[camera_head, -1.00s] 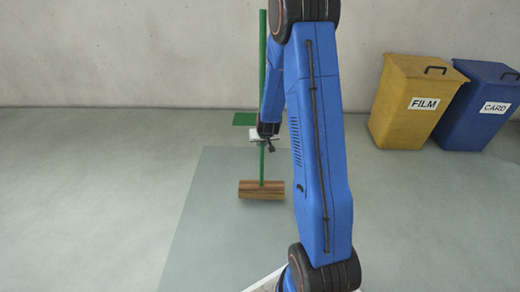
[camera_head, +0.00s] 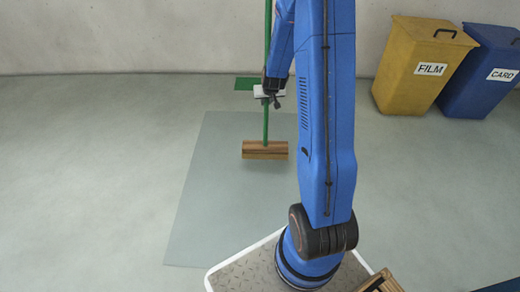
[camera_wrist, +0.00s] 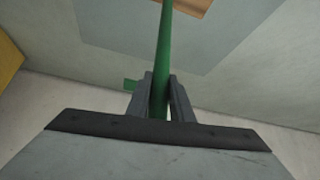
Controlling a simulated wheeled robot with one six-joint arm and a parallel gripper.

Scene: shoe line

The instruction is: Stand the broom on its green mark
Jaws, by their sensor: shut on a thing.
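The broom has a green handle (camera_head: 266,125) and a wooden head (camera_head: 265,150). It is upright, head down, over the pale floor panel; whether the head touches the floor I cannot tell. My gripper (camera_head: 268,92) is shut on the green handle, well above the head. In the wrist view the handle (camera_wrist: 162,60) runs between the two fingers of my gripper (camera_wrist: 160,90), and part of the wooden head (camera_wrist: 190,6) shows at the top edge. The green mark (camera_head: 247,84) lies flat on the floor behind the broom, near the wall. It is partly hidden.
A yellow FILM bin (camera_head: 415,75) and a blue CARD bin (camera_head: 485,75) stand by the wall at the right. A pale rectangular panel (camera_head: 215,200) lies on the floor. The floor at the left is clear. A wooden item (camera_head: 380,282) shows at the bottom right.

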